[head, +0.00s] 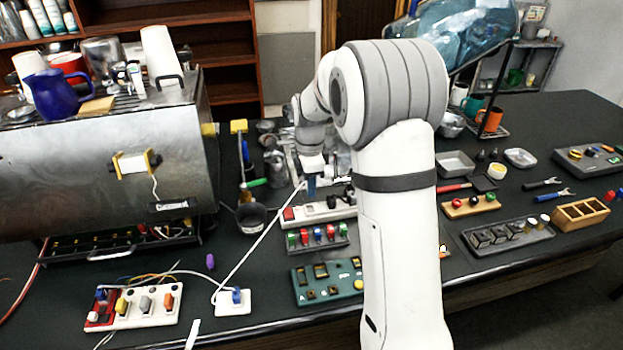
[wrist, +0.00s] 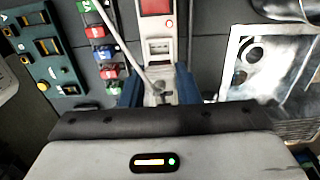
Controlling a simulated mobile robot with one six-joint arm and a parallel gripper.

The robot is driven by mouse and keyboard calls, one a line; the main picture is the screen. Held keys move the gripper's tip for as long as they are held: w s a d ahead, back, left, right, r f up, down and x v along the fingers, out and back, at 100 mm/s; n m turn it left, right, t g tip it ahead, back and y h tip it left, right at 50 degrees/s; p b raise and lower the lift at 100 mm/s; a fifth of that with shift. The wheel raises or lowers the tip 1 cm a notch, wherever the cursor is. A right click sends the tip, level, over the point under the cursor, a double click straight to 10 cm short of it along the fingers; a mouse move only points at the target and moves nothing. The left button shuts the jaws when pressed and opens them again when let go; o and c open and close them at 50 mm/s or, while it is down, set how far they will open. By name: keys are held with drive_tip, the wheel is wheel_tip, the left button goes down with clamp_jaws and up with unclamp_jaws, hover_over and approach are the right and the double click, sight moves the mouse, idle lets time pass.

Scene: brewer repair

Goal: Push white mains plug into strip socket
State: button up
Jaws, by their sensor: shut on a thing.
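The white power strip (head: 318,212) lies on the dark bench, with a red switch (head: 289,214) at its left end. In the wrist view the strip (wrist: 159,48) runs up from between my fingers, with the red switch (wrist: 157,7) at the top and a socket below it. My gripper (wrist: 158,88) has blue fingers closed on the pale mains plug (wrist: 158,92), over the strip. The plug's white cable leads to the upper left. In the head view my gripper (head: 311,184) is just behind the strip; the plug is mostly hidden. I cannot tell whether its pins touch a socket.
A rack of coloured switches (head: 318,237) and a green board (head: 327,280) lie in front of the strip. The white cable (head: 252,250) crosses the bench to a white box (head: 233,302) with a blue part. The large metal brewer (head: 100,150) stands at left.

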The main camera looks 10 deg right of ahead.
drive_tip(key=shift+d+f+b, duration=0.1)
drive_tip(key=shift+f+b, duration=1.3)
drive_tip(key=shift+f, duration=1.05)
drive_tip(key=shift+f+b, duration=0.6)
drive_tip(key=shift+f, duration=0.2)
idle(0.5)
drive_tip(key=o, duration=1)
drive_tip(key=shift+o, duration=0.2)
drive_tip(key=shift+r, duration=0.15)
wheel_tip(320, 180, up, 8)
drive_tip(key=shift+f+b, duration=0.2)
drive_tip(key=shift+b, duration=0.15)
